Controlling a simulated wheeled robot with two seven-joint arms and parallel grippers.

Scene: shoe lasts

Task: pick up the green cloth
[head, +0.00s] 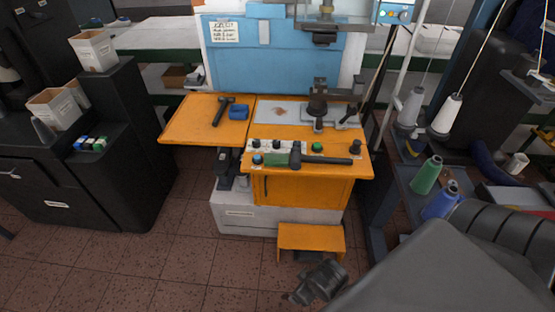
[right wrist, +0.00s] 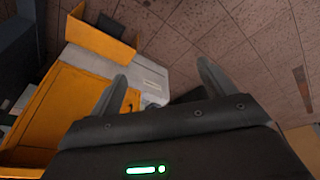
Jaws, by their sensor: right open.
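On the orange table (head: 190,122) of the blue machine lie a small folded blue item (head: 239,112) and a dark hammer (head: 222,110). My right gripper (head: 300,291) is low in front of the orange step, apart from the table. In the right wrist view its two fingers (right wrist: 163,82) are spread with nothing between them. My left gripper is not in view.
An orange step (head: 311,237) stands on the tiled floor below the table. A rack with thread cones, one of them green (head: 426,175), is at the right. A black cabinet (head: 120,150) with white boxes is at the left. The floor between is clear.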

